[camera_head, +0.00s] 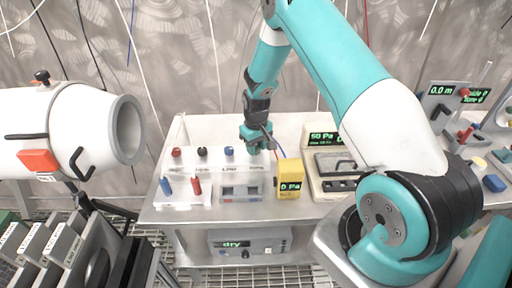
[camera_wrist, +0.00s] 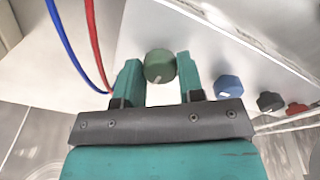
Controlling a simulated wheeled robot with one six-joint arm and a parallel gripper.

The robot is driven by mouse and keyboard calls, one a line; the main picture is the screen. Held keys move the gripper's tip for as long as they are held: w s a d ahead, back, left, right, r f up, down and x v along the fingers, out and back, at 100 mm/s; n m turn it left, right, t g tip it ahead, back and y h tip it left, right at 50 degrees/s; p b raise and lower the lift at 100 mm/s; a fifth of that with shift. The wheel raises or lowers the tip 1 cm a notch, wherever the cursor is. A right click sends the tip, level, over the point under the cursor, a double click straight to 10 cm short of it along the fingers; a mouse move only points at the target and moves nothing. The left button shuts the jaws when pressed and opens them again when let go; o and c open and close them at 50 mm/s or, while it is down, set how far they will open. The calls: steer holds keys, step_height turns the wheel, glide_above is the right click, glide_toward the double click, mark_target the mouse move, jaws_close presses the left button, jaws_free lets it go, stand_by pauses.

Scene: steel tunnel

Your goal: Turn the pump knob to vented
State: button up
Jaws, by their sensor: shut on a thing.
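My gripper (camera_head: 260,143) is at the right end of a row of knobs at the back of the white bench panel in the head view. In the wrist view my gripper (camera_wrist: 160,78) has its two teal fingers on either side of a round green knob (camera_wrist: 160,65) and is shut on it. The knob has a short white mark on its face, toward the bottom of the picture. The gripper hides this knob in the head view. I cannot read the labels, so I cannot tell which setting the mark points to.
A blue knob (camera_wrist: 228,86), a black knob (camera_wrist: 270,101) and a red knob (camera_wrist: 297,108) stand beside it. A yellow gauge (camera_head: 289,178) and a grey instrument (camera_head: 333,165) stand close to my gripper's right. Red and blue cables (camera_wrist: 91,40) run nearby.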

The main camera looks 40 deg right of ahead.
stand_by(0.4)
steer(key=o, duration=0.9)
step_height(320, 180, up, 18)
steer(key=b, duration=0.2)
steer(key=shift+f+b, duration=0.25)
steer(key=shift+b, duration=0.05)
steer(key=s+a+r+n+y, duration=0.1)
steer(key=s+a+r+n, duration=0.1)
steer(key=s+a+r, duration=0.35)
steer(key=s+a+r+n+y, duration=0.1)
steer(key=s+a+r+n, duration=0.15)
steer(key=s+a, duration=0.65)
steer(key=s+a+r, duration=0.1)
steer(key=s+a, duration=0.2)
steer(key=s, duration=0.1)
steer(key=s+a+r+n+y, duration=0.1)
steer(key=s+a, duration=0.2)
steer(key=s, duration=0.2)
steer(key=s+a+r+n+y, duration=0.1)
steer(key=s+a, duration=0.3)
steer(key=shift+s+n, duration=0.25)
steer(key=shift+s, duration=0.1)
